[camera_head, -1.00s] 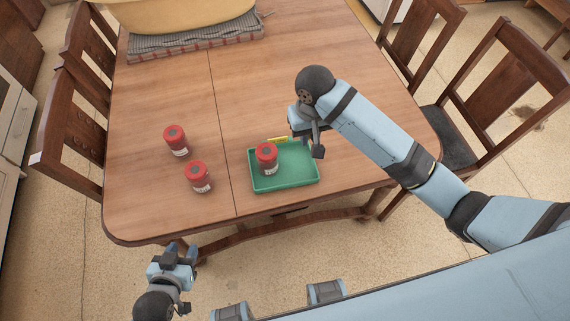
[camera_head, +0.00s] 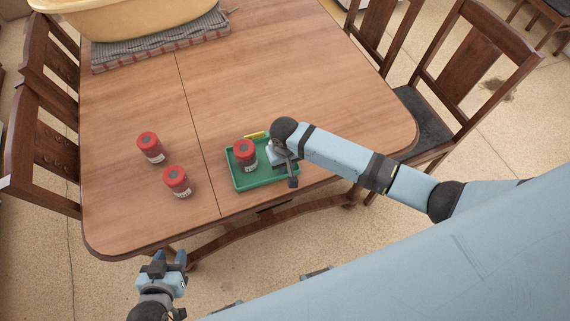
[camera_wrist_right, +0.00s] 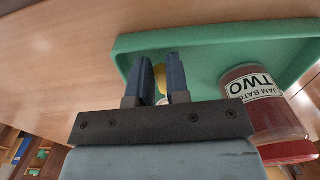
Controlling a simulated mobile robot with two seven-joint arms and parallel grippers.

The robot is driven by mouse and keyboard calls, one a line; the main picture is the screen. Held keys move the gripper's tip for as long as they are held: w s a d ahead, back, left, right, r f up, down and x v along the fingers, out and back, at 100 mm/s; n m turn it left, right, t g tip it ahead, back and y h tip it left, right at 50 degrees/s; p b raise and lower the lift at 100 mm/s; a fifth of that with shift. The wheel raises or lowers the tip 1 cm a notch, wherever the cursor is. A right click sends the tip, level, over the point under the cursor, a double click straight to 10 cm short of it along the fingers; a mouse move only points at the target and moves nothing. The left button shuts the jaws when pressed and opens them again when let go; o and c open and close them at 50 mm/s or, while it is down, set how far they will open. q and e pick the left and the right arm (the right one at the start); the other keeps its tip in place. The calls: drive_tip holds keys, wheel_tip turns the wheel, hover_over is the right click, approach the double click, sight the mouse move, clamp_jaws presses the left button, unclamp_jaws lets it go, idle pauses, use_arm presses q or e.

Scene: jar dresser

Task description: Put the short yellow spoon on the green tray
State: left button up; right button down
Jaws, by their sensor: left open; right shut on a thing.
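The short yellow spoon shows as a yellow strip (camera_head: 255,134) at the far edge of the green tray (camera_head: 264,183). In the right wrist view a piece of yellow (camera_wrist_right: 160,76) shows between the fingers of my right gripper (camera_wrist_right: 168,75), against the tray (camera_wrist_right: 145,42). The right gripper is shut on the spoon, over the right part of the tray; it also shows in the head view (camera_head: 272,152), partly hidden by its own wrist. Most of the spoon is hidden. My left gripper (camera_head: 165,260) is open and empty, off the table's front edge.
A red-lidded jar (camera_head: 246,156) stands in the tray, close to my right gripper; its label reads TWO in the wrist view (camera_wrist_right: 262,98). Two similar jars (camera_head: 151,147) (camera_head: 177,181) stand left on the table. A yellow basin (camera_head: 130,20) is at the back. The table's middle is clear.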

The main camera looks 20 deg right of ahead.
drive_tip(key=shift+f, duration=0.45)
drive_tip(key=shift+f, duration=0.1)
drive_tip(key=c, duration=1.1)
unclamp_jaws()
